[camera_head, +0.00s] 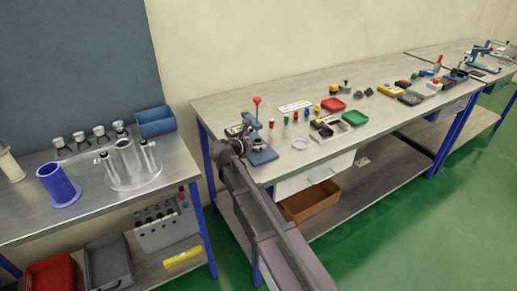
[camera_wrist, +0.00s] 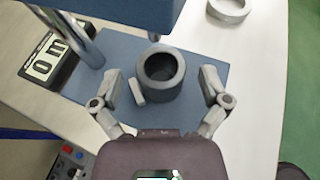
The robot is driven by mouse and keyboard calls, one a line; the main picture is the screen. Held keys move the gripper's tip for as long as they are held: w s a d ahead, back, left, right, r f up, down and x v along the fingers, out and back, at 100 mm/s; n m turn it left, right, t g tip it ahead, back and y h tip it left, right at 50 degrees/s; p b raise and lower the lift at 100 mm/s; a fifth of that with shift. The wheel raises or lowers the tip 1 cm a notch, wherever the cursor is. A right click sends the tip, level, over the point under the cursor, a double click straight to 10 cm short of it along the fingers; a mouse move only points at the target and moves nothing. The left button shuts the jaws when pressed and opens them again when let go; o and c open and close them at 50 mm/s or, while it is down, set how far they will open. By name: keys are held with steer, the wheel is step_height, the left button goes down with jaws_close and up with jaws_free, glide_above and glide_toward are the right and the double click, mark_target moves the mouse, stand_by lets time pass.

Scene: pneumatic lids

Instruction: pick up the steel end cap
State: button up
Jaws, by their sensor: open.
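A grey hollow cylinder with a dark open bore, which looks like the steel end cap (camera_wrist: 163,84), stands upright on the blue base plate (camera_wrist: 215,75) of a small bench press. My gripper (camera_wrist: 161,84) is open in the wrist view. One finger is on each side of the cap, with a gap to it on both sides. A small grey block (camera_wrist: 138,92) sits close against the cap's left side. In the head view, my gripper (camera_head: 241,143) is at the press (camera_head: 262,153), and I cannot make out the cap there.
The press's blue head (camera_wrist: 125,12) and steel column (camera_wrist: 80,42) are close beyond the cap. A pale grey ring (camera_wrist: 229,11) lies at upper right. Small parts and a red tray (camera_head: 333,104) spread along the bench to the right.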

steer(key=shift+w+d+f, duration=0.25)
steer(key=shift+w+d, duration=0.1)
steer(key=shift+w, duration=0.15)
jaws_close()
stand_by(0.3)
